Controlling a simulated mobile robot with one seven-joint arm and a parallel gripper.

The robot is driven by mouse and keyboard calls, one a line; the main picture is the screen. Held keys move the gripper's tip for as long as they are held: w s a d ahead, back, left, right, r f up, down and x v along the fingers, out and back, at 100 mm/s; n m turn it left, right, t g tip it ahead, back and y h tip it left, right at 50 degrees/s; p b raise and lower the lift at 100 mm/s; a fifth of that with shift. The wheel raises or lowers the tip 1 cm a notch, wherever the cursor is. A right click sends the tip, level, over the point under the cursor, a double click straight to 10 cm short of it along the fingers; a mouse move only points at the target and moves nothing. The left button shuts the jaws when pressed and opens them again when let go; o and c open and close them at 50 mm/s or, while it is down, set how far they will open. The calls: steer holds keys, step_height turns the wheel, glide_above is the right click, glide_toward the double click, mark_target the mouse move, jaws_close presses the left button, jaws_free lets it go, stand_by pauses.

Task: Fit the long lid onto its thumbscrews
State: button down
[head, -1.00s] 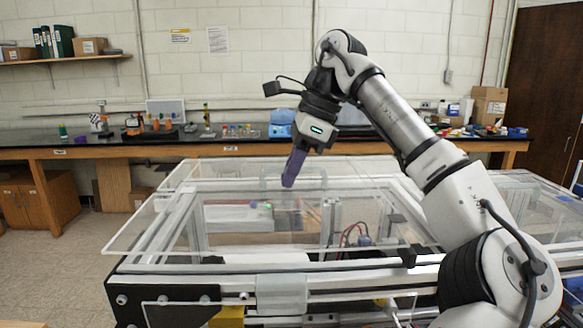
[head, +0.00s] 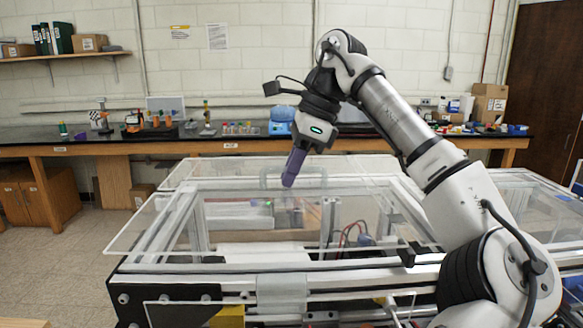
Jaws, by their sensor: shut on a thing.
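The long lid (head: 150,228) is a clear sheet lying over the top of the near metal extrusion frame (head: 225,268). Its left edge overhangs the frame's left side. My gripper (head: 289,182), with purple fingers, points down at the lid's far part, near the middle, and is shut on it. The fingertips hide the exact place of grip. I cannot tell whether the lid rests on the frame or hangs just above it. The thumbscrews are too small or hidden to make out for certain.
Wires and a blue part (head: 364,240) sit inside the frame. A dark-topped bench (head: 110,141) with small items stands along the back wall. Another clear-topped frame (head: 535,205) is at the right. Open floor (head: 60,262) lies at the left.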

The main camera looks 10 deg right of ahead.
mark_target(293, 188)
steer(key=shift+f+b, duration=1)
steer(key=shift+f, duration=0.95)
steer(key=c, duration=1.4)
jaws_free()
steer(key=shift+f, duration=0.15)
steer(key=p+v, duration=0.3)
steer(key=v, duration=0.9)
steer(key=shift+s, duration=0.1)
